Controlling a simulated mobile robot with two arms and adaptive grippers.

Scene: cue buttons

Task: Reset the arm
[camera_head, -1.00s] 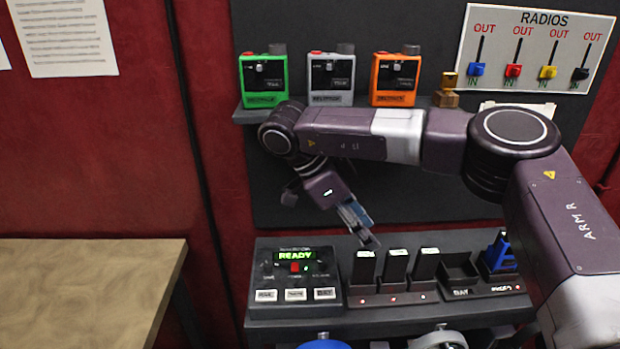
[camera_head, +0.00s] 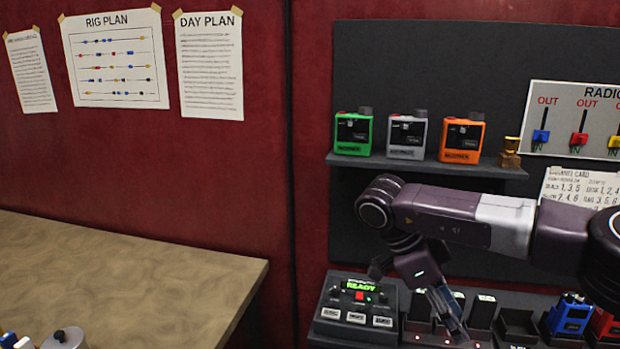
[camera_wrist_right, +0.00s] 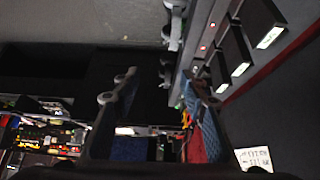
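My right arm comes in from the right in the head view. Whether the fingertips touch a handset cannot be told. My left gripper is not in view.
A shelf holds green (camera_head: 353,134), grey (camera_head: 406,138) and orange (camera_head: 461,140) radios and a small brass item (camera_head: 510,152). A RADIOS slider board (camera_head: 560,95) hangs right. A tan table (camera_head: 120,285) at left is mostly bare. Papers, including RIG PLAN (camera_head: 115,60), hang on the red wall.

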